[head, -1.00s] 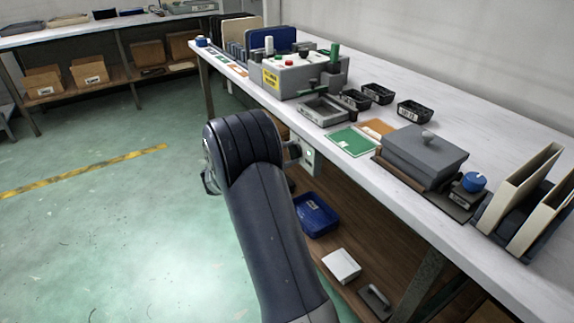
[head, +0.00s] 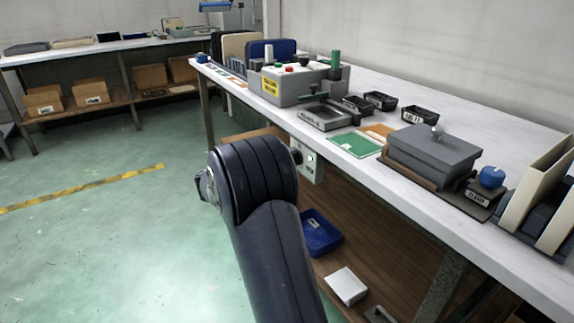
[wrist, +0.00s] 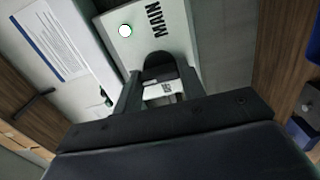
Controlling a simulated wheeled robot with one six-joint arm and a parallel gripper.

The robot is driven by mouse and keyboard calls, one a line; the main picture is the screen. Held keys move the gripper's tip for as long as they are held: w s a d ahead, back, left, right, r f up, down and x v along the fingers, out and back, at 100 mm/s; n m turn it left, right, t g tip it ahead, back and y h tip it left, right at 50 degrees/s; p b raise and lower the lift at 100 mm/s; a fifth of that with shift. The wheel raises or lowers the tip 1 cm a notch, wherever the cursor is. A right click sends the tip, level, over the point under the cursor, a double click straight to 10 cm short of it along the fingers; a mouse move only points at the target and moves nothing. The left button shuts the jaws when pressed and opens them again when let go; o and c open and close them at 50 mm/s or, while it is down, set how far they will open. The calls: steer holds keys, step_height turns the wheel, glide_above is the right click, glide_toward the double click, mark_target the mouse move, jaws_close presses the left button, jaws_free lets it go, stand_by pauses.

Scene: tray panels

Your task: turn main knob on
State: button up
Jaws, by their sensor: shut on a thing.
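The main switch panel is a pale box marked MAIN (wrist: 180,15) in the wrist view. It also shows in the head view (head: 314,174), under the front edge of the workbench. A round white light (wrist: 125,30) sits beside the word. The dark main knob (wrist: 158,66) is on the panel, between the fingers of my gripper (wrist: 161,88). My gripper is shut on the knob. A small label by the knob is too blurred to read. In the head view my arm hides most of my gripper.
The workbench (head: 400,184) carries a grey control box (head: 290,88), black bins, a grey lidded box (head: 432,155) and a blue knob (head: 492,177). A blue tray (head: 320,233) lies on the shelf below. The floor at left is clear.

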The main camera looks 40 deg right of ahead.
stand_by(0.3)
steer(key=o, duration=1)
steer(key=shift+a, duration=0.1)
steer(key=a+p, duration=0.3)
steer(key=a, duration=0.7)
steer(key=shift+w+a, duration=0.3)
steer(key=shift+a, duration=0.05)
steer(key=d+b, duration=0.2)
steer(key=d, duration=0.9)
steer(key=shift+s, duration=0.3)
